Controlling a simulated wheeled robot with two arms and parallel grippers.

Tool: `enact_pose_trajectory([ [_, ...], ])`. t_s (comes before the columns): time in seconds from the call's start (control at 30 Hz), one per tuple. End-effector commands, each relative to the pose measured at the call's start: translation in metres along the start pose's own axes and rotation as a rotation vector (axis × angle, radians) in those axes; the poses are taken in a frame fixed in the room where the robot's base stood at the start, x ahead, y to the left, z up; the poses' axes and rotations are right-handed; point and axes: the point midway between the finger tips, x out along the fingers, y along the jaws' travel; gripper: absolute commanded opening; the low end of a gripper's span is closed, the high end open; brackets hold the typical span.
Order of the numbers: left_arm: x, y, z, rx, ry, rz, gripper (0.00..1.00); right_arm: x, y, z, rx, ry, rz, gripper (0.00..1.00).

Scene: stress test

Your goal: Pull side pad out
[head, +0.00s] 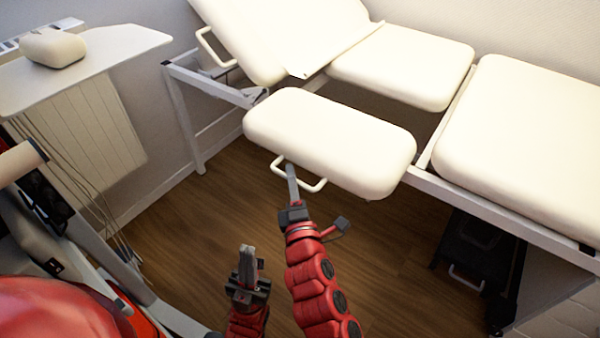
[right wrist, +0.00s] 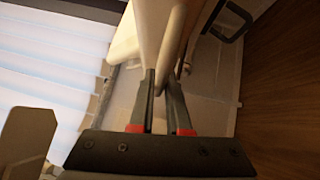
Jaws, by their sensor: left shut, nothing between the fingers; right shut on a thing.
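The side pad (head: 330,140) is a cream cushion that sticks out from the near side of the exam table. A white bar handle (head: 312,187) hangs under its near edge. My right gripper (head: 291,170) is at this handle, shut on it. In the right wrist view the fingers (right wrist: 160,85) close together under a pale edge, and the grip itself is partly hidden. My left gripper (head: 247,255) is shut and empty, low over the floor, left of my right arm and apart from the pad.
The exam table has a backrest (head: 280,35), a seat cushion (head: 402,65) and a long cushion (head: 530,150) on a white frame (head: 185,125). A side table (head: 90,65) stands at left. A black step unit (head: 475,260) is under the table. Wood floor (head: 390,260) is clear near the pad.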

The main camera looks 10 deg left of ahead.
Motion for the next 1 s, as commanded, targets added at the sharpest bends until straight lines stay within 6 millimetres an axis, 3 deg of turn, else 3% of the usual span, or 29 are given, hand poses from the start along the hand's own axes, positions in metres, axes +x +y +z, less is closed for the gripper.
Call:
enact_pose_trajectory([
  [0.43,-0.0008,0.0,-0.0001,0.001,0.001,0.001,0.0,-0.0023,0.0005,-0.0031,0.002,0.002,-0.001,0.0],
  [0.47,-0.0009,0.0,-0.0001,0.001,0.001,0.001,0.0,-0.0022,0.0004,-0.0031,0.001,0.002,-0.001,0.2],
  [0.6,-0.0008,0.0,-0.0001,0.001,0.001,0.001,0.0,-0.0021,0.0007,-0.0028,0.001,0.002,0.0,0.45],
  [1.0,0.0004,-0.0001,-0.0001,0.0,0.001,0.0,0.0,-0.0087,0.0015,-0.0029,0.001,0.002,0.001,0.45],
])
